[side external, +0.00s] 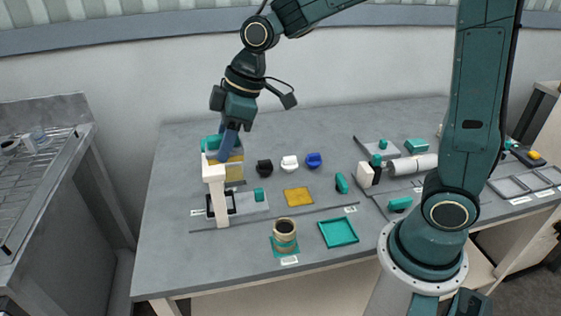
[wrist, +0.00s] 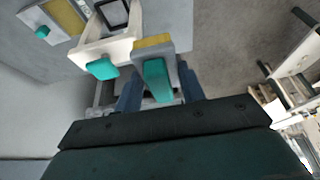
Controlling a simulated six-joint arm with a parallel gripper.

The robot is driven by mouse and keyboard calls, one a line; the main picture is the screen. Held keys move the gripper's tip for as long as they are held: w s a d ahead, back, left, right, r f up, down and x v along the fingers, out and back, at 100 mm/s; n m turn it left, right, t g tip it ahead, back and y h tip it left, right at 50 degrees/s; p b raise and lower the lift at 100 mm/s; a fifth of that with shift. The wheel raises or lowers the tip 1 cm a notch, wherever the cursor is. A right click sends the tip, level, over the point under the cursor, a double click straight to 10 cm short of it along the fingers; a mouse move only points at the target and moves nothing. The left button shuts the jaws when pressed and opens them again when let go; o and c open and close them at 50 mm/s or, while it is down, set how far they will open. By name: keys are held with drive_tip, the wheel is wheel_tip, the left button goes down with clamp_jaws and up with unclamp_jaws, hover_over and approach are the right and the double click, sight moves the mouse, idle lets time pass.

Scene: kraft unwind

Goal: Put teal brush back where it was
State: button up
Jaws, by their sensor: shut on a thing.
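My gripper (side external: 228,140) is at the left of the bench, pointing down beside a cream upright stand (side external: 215,195). Its blue fingers are shut on a teal handle, which looks like the teal brush (wrist: 157,80). The handle sits on a grey block with a yellow band, and the block shows just below the fingers in the side view. The wrist view shows the handle between the fingers, close to the stand. I cannot tell whether the block touches the stand or anything under it. The stand has its own teal knob (wrist: 103,68).
A grey plate with a teal knob (side external: 259,194) lies at the stand's foot. A yellow pad (side external: 298,197), a teal tray (side external: 339,232) and a tan cup (side external: 284,235) are to the right. Black, white and blue (side external: 314,160) pieces stand behind. The back left of the bench is clear.

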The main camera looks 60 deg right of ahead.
drive_tip(key=a+f, duration=0.4)
drive_tip(key=f, duration=0.1)
drive_tip(key=shift+s, duration=0.2)
wheel_tip(320, 180, down, 16)
drive_tip(key=shift+f, duration=0.1)
idle(0.8)
drive_tip(key=shift+f, duration=1.85)
drive_tip(key=shift+f, duration=0.15)
